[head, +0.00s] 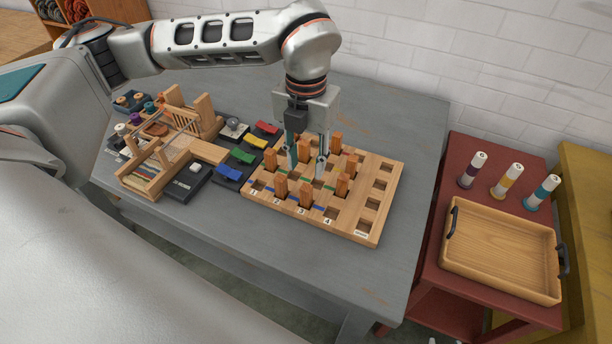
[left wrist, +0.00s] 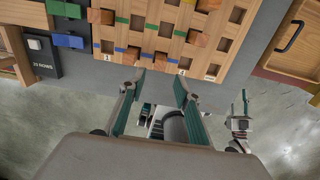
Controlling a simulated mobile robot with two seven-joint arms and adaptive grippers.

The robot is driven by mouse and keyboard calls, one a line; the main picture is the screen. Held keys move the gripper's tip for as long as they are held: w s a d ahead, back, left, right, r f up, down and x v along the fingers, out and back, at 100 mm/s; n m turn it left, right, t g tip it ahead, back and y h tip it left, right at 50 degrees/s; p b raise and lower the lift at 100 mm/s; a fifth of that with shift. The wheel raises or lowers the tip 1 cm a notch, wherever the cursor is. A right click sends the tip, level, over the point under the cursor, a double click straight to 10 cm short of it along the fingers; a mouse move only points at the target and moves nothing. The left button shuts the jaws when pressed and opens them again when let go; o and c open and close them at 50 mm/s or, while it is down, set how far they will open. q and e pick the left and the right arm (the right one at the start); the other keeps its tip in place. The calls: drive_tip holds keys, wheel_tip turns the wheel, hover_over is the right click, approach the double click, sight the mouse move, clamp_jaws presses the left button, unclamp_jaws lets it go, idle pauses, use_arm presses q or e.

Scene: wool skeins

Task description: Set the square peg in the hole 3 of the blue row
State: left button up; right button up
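The wooden peg board (head: 345,232) stands on the grey table, with numbers along its front edge. Its front row has blue marks. Square-topped orange-brown pegs stand in blue holes 2 (head: 281,187) and 3; the hole 3 peg (head: 306,195) also shows in the left wrist view (left wrist: 160,59). Blue holes 1 and 4 (head: 333,211) are empty. More pegs stand in the rows behind. My left gripper (head: 306,165) points down over the board, open; its spread fingers (left wrist: 158,84) hold nothing in the wrist view. My right gripper (left wrist: 241,125) seems to show small at the wrist view's right.
Left of the board are colored blocks (head: 229,174) on dark trays and a small wooden loom (head: 150,170). The board's right column of holes (head: 379,184) is empty. A red side table holds a wooden tray (head: 500,285) and several yarn spools (head: 508,181). The table's front right is clear.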

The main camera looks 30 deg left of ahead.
use_arm(q)
wheel_tip(320, 180, up, 3)
drive_tip(key=shift+r, duration=0.15)
idle(0.6)
